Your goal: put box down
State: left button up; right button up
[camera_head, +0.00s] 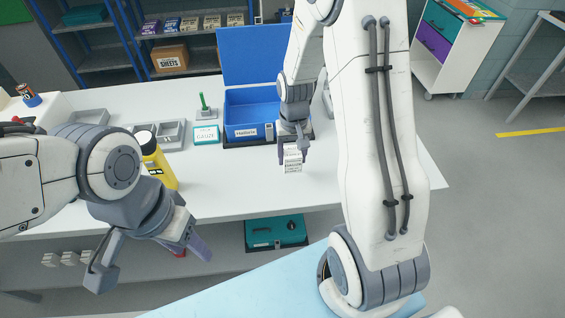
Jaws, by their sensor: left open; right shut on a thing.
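A small white box with dark print (293,159) is between the fingers of my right gripper (293,148), which is shut on it. The box is upright over the white table (240,185), in front of the blue bin. I cannot tell whether its bottom touches the tabletop. My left gripper (150,262) is open and empty, in front of the table's near edge at the lower left.
An open blue bin (241,110) with a raised lid stands behind the box. A teal gauze box (206,134), grey trays (170,132) and a yellow bottle (160,165) are to the left. The tabletop around the held box is clear.

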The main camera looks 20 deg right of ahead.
jog(key=shift+w+a+f, duration=0.6)
jog(key=shift+w+a, duration=0.05)
jog(key=shift+a, duration=0.15)
jog(key=shift+f, duration=0.25)
notch_tip(320, 180, down, 3)
jog(key=shift+a+f+p, duration=0.1)
jog(key=shift+a+p, duration=0.05)
jog(key=shift+p, duration=0.6)
jog(key=shift+f, duration=0.25)
jog(key=shift+f, duration=0.15)
jog(key=o, duration=1.4)
